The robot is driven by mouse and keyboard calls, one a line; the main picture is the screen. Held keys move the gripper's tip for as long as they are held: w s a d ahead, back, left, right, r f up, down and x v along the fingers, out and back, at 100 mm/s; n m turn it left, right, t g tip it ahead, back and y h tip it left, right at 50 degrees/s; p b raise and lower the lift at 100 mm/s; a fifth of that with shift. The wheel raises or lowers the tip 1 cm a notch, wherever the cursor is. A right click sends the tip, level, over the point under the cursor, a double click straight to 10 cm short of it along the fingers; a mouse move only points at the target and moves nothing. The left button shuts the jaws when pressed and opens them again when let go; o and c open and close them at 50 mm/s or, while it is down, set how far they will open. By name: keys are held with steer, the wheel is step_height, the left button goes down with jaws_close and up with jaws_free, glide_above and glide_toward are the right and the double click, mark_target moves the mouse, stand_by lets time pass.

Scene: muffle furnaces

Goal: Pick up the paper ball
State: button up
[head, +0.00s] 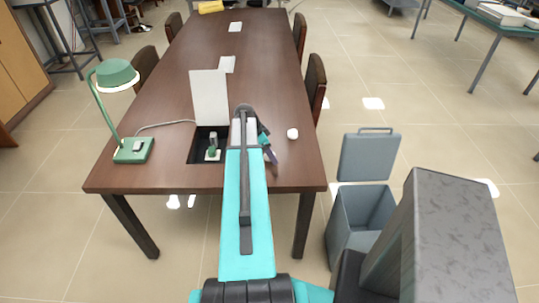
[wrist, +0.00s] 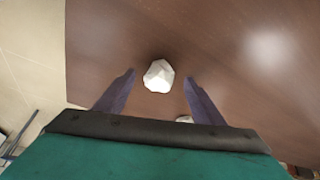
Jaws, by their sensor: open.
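The paper ball (head: 292,133) is a small white crumpled lump on the brown table (head: 165,165), near its right edge. In the wrist view the paper ball (wrist: 158,76) appears faceted and lies between the lines of the two fingertips. My gripper (wrist: 160,78) is open and empty, with its dark purple fingers on either side of the ball in that view. In the head view my gripper (head: 269,148) is over the table, just left of the ball. The gap in height between fingertips and ball cannot be told.
A green desk lamp (head: 134,148) stands at the table's left. An open flap (head: 209,97) rises behind a recess with a small green-and-white item. A grey bin (head: 362,222) stands on the floor to the right. Chairs line the table. A small white patch (wrist: 184,118) shows between the fingers, unclear.

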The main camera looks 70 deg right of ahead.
steer(key=shift+s+f, duration=0.1)
steer(key=shift+f, duration=0.2)
stand_by(0.4)
steer(key=c, duration=1.1)
